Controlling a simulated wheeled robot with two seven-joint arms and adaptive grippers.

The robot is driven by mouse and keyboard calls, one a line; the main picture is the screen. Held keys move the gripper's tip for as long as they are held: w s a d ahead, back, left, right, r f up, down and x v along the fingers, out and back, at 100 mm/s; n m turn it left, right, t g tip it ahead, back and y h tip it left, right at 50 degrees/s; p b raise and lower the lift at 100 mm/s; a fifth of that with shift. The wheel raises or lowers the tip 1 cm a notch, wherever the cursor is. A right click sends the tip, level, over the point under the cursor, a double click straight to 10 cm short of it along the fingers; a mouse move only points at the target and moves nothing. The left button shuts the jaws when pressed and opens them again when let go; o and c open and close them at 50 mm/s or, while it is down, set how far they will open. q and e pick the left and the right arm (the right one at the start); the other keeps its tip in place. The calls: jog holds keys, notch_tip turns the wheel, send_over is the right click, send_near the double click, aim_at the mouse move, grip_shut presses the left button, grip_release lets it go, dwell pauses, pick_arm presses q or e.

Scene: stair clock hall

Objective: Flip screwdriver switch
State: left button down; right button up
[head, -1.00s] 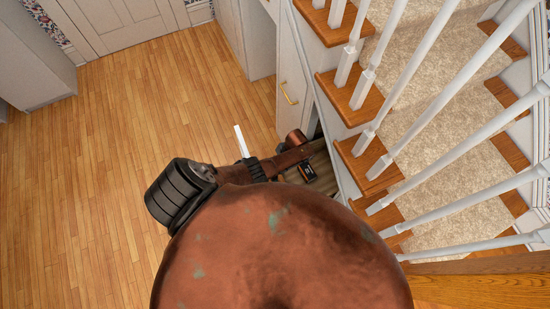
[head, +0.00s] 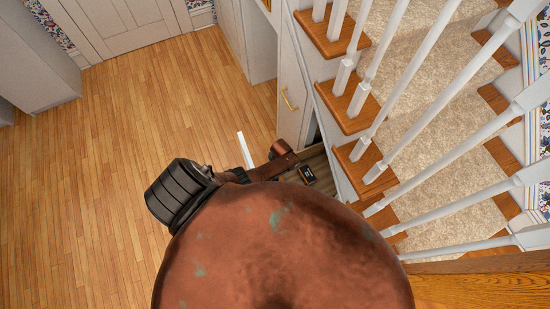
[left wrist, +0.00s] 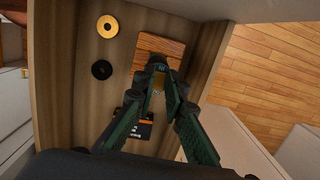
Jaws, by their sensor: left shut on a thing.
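My left gripper (left wrist: 158,66) shows in the left wrist view, with its green and dark fingers reaching into an open drawer (left wrist: 55,75). Its tips meet near the lower edge of a brown wooden block (left wrist: 160,45). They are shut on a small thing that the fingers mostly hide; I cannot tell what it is. No screwdriver or switch can be made out. A black box with an orange label (left wrist: 140,128) lies in the drawer, partly behind the fingers. My right gripper is not in view.
White balusters (head: 370,95) and carpeted stairs (head: 440,110) rise at the right. The wooden floor (head: 130,120) at the left is clear.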

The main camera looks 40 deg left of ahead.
pick_arm(q)
jog(key=shift+t, duration=0.3)
jog(key=c, duration=2)
grip_release()
jog(key=shift+o, duration=0.2)
jog(key=shift+r, duration=0.15)
notch_tip(320, 180, up, 12)
jog(key=shift+w+d, duration=0.15)
jog(key=shift+w, duration=0.15)
jog(key=shift+f, duration=0.2)
